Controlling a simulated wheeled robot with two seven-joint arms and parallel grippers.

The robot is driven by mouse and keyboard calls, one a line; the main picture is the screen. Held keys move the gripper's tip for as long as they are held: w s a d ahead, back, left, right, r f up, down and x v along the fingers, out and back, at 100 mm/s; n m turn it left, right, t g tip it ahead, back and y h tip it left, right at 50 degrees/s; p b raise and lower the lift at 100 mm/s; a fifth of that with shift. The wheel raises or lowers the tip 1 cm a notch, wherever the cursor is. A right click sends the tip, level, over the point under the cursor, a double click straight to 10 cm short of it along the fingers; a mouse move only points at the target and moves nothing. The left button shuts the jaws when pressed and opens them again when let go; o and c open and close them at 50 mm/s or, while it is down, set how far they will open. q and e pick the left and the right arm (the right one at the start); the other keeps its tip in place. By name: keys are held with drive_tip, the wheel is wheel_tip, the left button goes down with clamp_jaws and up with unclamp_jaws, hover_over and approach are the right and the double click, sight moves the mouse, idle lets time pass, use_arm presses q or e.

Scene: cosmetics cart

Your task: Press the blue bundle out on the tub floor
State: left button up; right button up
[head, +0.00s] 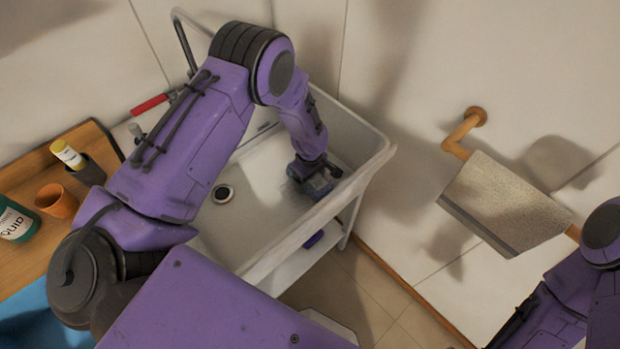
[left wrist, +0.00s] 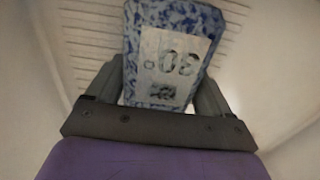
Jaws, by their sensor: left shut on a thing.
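The white tub (head: 262,185) stands against the wall in the head view, with a round dark drain in its floor. My left arm reaches over it, and my left gripper (head: 316,180) is low inside at the right end. In the left wrist view the left gripper (left wrist: 155,98) is shut on the blue bundle (left wrist: 178,22), a mottled blue and white block with a pale label marked 30. The ribbed tub floor shows behind it. In the head view the gripper mostly hides the bundle. I cannot tell whether it touches the floor. My right gripper is not in view.
A wooden counter (head: 40,175) at the left holds an orange cup (head: 57,202), a green bottle (head: 14,222) and a dark cup with a yellow-capped tube. A paper holder (head: 505,205) is on the right wall. A red-handled tap part (head: 150,104) is behind the tub.

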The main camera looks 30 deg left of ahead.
use_arm(q)
drive_tip(key=shift+f+b, duration=0.3)
drive_tip(key=shift+f, duration=0.15)
idle(0.5)
idle(0.7)
drive_tip(key=shift+s+f+p, duration=0.1)
drive_tip(key=shift+p, duration=0.2)
idle(1.2)
idle(2.3)
wheel_tip(320, 180, up, 10)
drive_tip(key=p, duration=0.9)
drive_tip(key=shift+r, duration=0.25)
wheel_tip(320, 180, up, 3)
drive_tip(key=shift+f+p, duration=0.15)
drive_tip(key=shift+p, duration=0.6)
drive_tip(key=shift+r, duration=1)
